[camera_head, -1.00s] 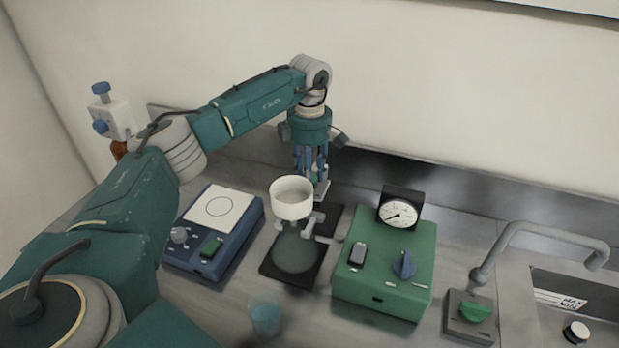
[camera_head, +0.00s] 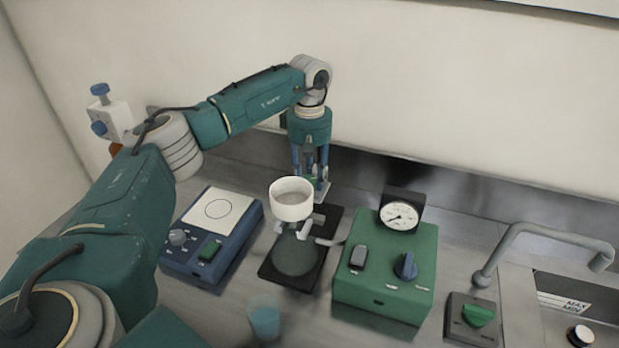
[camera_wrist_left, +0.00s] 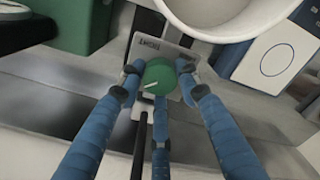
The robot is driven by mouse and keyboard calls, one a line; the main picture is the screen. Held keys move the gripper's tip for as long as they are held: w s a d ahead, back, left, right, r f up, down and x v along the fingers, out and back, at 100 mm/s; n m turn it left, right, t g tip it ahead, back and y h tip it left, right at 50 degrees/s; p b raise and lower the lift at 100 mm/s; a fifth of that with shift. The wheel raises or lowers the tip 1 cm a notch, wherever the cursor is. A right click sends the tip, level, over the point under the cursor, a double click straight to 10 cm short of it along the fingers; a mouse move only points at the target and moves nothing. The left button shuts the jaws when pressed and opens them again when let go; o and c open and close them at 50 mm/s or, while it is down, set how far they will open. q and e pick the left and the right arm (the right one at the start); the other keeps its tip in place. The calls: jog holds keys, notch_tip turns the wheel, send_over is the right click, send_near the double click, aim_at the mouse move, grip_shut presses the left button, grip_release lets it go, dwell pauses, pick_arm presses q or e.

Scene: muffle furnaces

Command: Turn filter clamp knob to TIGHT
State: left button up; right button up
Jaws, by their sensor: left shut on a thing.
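The filter clamp knob (camera_wrist_left: 158,77) is round and green with a white pointer line, on a grey plate (camera_wrist_left: 172,54) with a small dark label that I cannot read surely. My left gripper (camera_wrist_left: 160,85) points down with its blue fingers around the knob, shut on it; the knob's pointer faces the lower left of the wrist view. In the head view my left gripper (camera_head: 311,182) stands behind the white filter funnel (camera_head: 292,204), and its fingers mostly hide the knob. The funnel also shows in the wrist view (camera_wrist_left: 214,22). My right gripper is not in view.
A blue stirrer-like device (camera_head: 186,258) stands left of the funnel's black base (camera_head: 323,257). A green pump box (camera_head: 370,294) with a gauge (camera_head: 399,216) stands to the right. A tap (camera_head: 540,231) and sink are at far right. A blue-tinted beaker (camera_head: 264,320) is in front.

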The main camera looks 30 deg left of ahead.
aim_at(309, 179)
pick_arm(q)
jog(key=m, duration=0.6)
jog(key=shift+w+r+m, duration=0.1)
jog(key=shift+r+m, duration=0.05)
jog(key=shift+m, duration=0.15)
dwell(0.5)
jog(key=o, duration=1.1)
jog(key=shift+o, duration=0.4)
notch_tip(309, 179, up, 12)
